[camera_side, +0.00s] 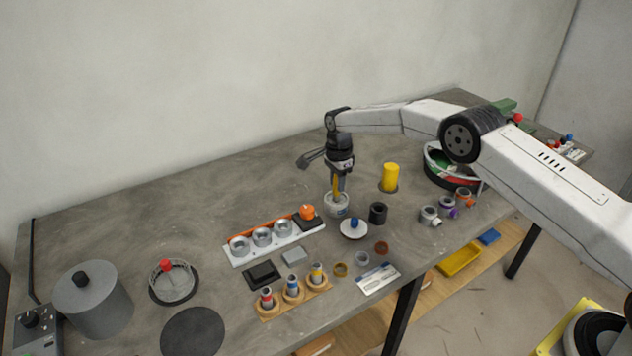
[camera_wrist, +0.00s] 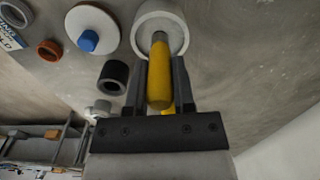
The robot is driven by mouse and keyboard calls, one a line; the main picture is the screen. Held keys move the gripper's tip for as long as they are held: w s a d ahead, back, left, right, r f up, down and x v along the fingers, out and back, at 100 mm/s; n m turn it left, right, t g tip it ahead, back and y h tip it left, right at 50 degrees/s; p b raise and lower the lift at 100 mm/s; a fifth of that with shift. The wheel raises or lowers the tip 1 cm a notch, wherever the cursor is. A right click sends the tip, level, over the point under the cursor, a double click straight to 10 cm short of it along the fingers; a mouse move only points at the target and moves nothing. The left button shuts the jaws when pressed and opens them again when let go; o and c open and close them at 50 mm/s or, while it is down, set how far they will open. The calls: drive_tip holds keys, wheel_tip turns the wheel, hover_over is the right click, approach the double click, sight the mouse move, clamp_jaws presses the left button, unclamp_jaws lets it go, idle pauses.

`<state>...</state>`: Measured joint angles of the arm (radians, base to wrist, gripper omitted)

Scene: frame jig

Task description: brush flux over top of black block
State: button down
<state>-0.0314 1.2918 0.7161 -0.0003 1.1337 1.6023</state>
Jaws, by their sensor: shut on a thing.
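My gripper (camera_side: 338,180) points down and is shut on a yellow-handled brush (camera_wrist: 160,80). The brush's lower end is inside the whitish pot (camera_side: 337,206), so its bristles are hidden. In the wrist view the pot's rim (camera_wrist: 183,37) surrounds the brush end. A flat black block (camera_side: 262,275) lies on the table to the left and nearer the camera, apart from my gripper. Another dark block (camera_side: 309,223) sits at the right end of a white jig, under an orange knobbed part (camera_side: 307,212). I cannot tell which one the task means.
A white lid with a blue knob (camera_side: 354,228) and a black cup (camera_side: 378,213) stand close to the pot. A yellow cylinder (camera_side: 390,177) is to its right. The white jig (camera_side: 243,257) holds metal rings. A wooden rack (camera_side: 295,302) holds several small bottles. The table's back left is clear.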

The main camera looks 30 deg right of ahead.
drive_tip(key=shift+r, duration=2.7)
drive_tip(key=shift+r, duration=1.65)
drive_tip(key=shift+f, duration=0.15)
drive_tip(key=shift+f, duration=2.4)
drive_tip(key=shift+f, duration=2.4)
drive_tip(key=shift+r, duration=0.15)
drive_tip(key=shift+r, duration=3.1)
